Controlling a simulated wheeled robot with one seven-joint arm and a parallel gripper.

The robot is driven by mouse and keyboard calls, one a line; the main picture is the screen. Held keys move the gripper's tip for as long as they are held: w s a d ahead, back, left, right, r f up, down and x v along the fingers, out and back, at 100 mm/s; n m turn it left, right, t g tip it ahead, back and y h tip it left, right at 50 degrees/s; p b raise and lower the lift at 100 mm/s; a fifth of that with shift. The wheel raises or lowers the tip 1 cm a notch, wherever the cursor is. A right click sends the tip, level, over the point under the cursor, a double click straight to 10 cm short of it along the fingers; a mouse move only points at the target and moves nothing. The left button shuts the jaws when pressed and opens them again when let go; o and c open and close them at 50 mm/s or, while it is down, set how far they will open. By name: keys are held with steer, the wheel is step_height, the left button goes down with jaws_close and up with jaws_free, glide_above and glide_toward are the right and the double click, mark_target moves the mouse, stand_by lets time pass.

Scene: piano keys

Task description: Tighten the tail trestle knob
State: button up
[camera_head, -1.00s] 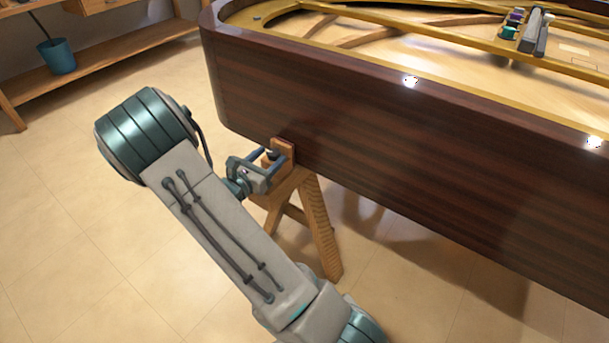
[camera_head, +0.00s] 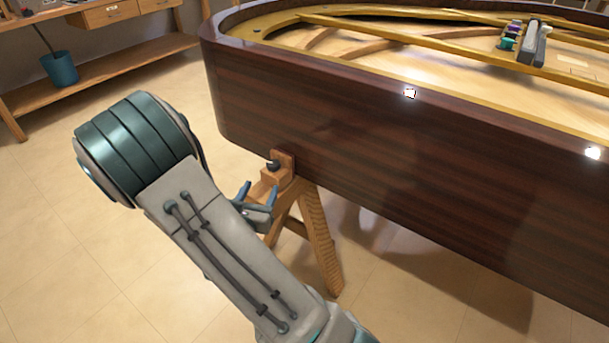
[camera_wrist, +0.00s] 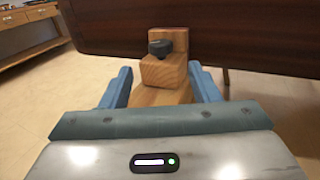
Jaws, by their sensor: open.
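The tail trestle knob (camera_head: 273,164) is small and dark, on top of a wooden block of the trestle (camera_head: 318,240) under the piano's tail end. In the wrist view the knob (camera_wrist: 161,48) sits ahead of my gripper, in front of the trestle's upright wooden stop. My gripper (camera_head: 259,195) is open and empty, just in front of and below the knob in the head view. In the wrist view its blue fingers (camera_wrist: 162,84) stand apart on either side of the wooden block, and the knob appears beyond them, apart from both.
The dark wooden piano case (camera_head: 400,170) fills the right side, behind the trestle. Small tools (camera_head: 525,42) lie on the piano at the back right. A wooden bench (camera_head: 100,62) with a blue pot (camera_head: 60,69) stands at the far left. The tiled floor at left is clear.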

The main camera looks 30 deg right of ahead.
steer(key=p+v, duration=0.5)
steer(key=s+d+r+m+g+y+p, duration=0.2)
steer(key=s+r+m+g+p, duration=0.3)
steer(key=s+r+m+g, duration=0.2)
steer(key=s+d+r+m+g+y+p, duration=0.2)
steer(key=s+r+m+g+p, duration=0.3)
steer(key=r+m, duration=0.5)
steer(key=shift+s+d+r+m+g, duration=0.35)
steer(key=shift+s+m+g, duration=0.65)
steer(key=shift+s+g, duration=0.45)
steer(key=shift+s+a, duration=0.1)
steer(key=shift+c, duration=0.2)
